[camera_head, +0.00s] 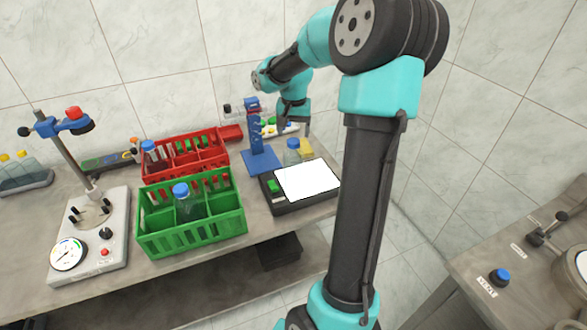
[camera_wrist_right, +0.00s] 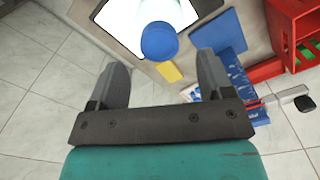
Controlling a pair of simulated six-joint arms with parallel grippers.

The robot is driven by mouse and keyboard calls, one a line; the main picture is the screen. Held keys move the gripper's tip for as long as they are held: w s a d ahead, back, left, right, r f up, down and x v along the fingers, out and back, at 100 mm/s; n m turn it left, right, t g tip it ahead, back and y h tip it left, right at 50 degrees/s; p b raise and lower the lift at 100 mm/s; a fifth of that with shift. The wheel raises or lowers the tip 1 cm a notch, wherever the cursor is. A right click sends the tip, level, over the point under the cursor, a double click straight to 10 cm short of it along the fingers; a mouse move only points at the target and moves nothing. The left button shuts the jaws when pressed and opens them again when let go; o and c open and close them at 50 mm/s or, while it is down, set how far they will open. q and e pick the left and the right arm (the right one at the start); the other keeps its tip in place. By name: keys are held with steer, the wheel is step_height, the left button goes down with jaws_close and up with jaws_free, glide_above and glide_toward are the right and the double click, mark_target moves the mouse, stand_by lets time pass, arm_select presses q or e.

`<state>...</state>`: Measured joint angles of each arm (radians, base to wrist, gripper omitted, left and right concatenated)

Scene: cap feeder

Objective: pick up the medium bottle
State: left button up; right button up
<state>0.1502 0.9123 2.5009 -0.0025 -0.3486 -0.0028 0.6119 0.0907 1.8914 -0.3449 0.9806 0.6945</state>
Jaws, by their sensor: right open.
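A clear bottle with a blue cap (camera_head: 292,151) stands at the back edge of a black device with a white lit panel. In the right wrist view its round blue cap (camera_wrist_right: 158,41) shows from above, just beyond the gap between my fingers. My right gripper (camera_head: 294,125) is open and empty above this bottle, not touching it as far as I can see; its fingers also show in the right wrist view (camera_wrist_right: 162,68). Other blue-capped bottles stand in the green crate (camera_head: 210,242) and the red crate (camera_head: 222,160). I cannot tell which size is medium. My left gripper is out of view.
A blue stand (camera_head: 257,140) rises close left of the bottle, with a yellow block (camera_head: 306,148) to its right. The lit panel (camera_head: 308,180) lies in front. A gauge device (camera_head: 68,255) stands at the left. My right arm hides part of the floor and wall.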

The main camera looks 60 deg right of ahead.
mark_target(294, 141)
steer(key=shift+s+a+f, duration=0.1)
steer(key=shift+a+f, duration=0.05)
steer(key=shift+f, duration=1.05)
steer(key=shift+a+f, duration=0.1)
steer(key=shift+f, duration=1.05)
steer(key=shift+c, duration=0.3)
jaws_close()
